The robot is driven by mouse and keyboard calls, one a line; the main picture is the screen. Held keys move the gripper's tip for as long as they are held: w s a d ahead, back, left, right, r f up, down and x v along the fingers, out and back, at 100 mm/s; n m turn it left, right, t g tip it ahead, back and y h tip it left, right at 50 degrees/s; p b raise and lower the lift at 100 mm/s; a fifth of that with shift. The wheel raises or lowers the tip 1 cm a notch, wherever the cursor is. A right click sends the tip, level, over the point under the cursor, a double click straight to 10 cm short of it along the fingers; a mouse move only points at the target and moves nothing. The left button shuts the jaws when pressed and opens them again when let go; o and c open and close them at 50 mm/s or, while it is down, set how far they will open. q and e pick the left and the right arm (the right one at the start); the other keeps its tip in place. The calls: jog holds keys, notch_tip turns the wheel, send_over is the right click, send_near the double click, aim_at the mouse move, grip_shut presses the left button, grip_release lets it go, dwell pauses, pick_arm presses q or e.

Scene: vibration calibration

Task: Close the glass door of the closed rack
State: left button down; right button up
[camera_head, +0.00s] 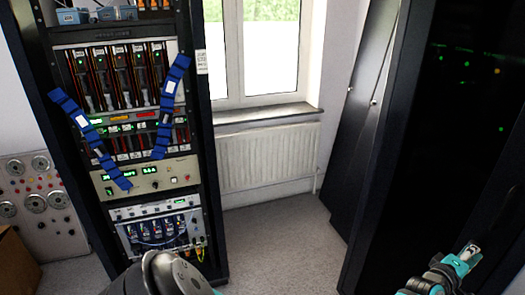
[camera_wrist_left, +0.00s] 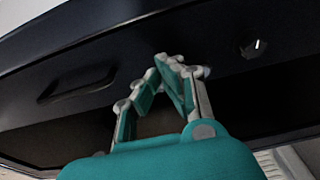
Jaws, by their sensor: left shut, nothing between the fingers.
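The closed rack (camera_head: 395,150) is a tall dark cabinet on the right of the head view. Its dark glass door (camera_head: 470,150) shows green and yellow lights. I cannot tell how far the door stands open. My left gripper (camera_head: 470,252) is shut and empty in front of the glass at lower right. In the left wrist view, its fingertips (camera_wrist_left: 168,62) meet in a point close to a dark frame (camera_wrist_left: 135,60) with a recessed handle and a round lock-like knob (camera_wrist_left: 253,48). I cannot tell if they touch it. My right gripper is not in view.
An open rack (camera_head: 190,215) of instruments with two blue strips stands at left. A white radiator (camera_head: 265,158) sits under the window (camera_head: 260,50). Grey floor (camera_head: 285,240) lies clear between the racks. A grey panel with dials (camera_head: 45,205) is at far left.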

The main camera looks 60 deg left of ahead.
pick_arm(q)
jog(key=shift+w+r, duration=0.15)
jog(key=shift+r, duration=0.05)
jog(key=shift+r, duration=0.15)
dwell(0.4)
jog(key=shift+a, duration=0.1)
